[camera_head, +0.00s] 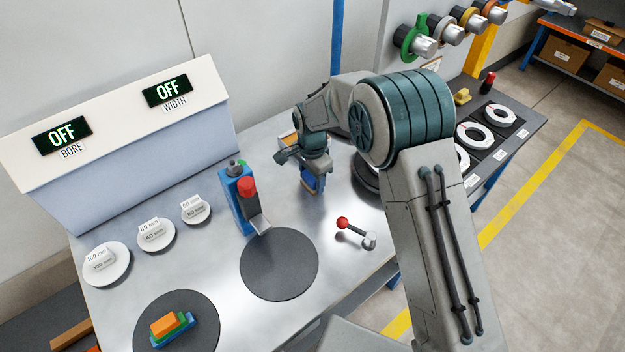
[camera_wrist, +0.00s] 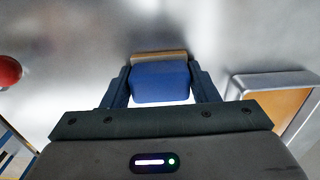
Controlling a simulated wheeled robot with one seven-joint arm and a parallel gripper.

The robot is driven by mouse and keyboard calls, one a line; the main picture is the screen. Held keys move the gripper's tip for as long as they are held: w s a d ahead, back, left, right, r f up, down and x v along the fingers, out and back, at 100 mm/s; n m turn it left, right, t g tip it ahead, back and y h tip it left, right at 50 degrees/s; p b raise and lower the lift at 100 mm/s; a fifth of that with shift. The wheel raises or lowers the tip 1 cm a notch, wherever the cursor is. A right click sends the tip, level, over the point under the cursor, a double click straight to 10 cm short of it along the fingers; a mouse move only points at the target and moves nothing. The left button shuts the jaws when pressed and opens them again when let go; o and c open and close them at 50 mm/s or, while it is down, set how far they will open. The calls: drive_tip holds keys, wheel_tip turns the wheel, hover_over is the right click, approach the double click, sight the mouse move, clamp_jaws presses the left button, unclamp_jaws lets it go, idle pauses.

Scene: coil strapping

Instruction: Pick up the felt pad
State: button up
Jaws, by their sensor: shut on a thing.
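The felt pad (camera_wrist: 160,82) looks like a blue block with a tan layer along its far face. It sits between the two fingers of my gripper (camera_wrist: 161,88) in the wrist view, with a finger against each side. In the head view, my gripper (camera_head: 312,178) points down over the middle of the metal table, and the blue of the pad (camera_head: 310,181) shows at its tip. The pad appears close to the table top; I cannot tell whether it touches it.
A grey-rimmed tray (camera_wrist: 270,78) stands right of my gripper in the wrist view. A red-knobbed lever (camera_head: 343,223), a blue-and-red tool (camera_head: 240,195) and a bare dark disc (camera_head: 279,264) are near. A coloured block stack (camera_head: 172,325) lies front left.

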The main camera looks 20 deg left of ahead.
drive_tip(key=shift+r, duration=0.6)
wheel_tip(320, 180, up, 3)
drive_tip(key=shift+f+b, duration=0.1)
drive_tip(key=shift+b, duration=0.4)
drive_tip(key=w+d+r+b, duration=0.1)
drive_tip(key=w+d+r, duration=0.5)
drive_tip(key=d, duration=0.4)
drive_tip(key=shift+r, duration=0.55)
drive_tip(key=shift+o, duration=1.1)
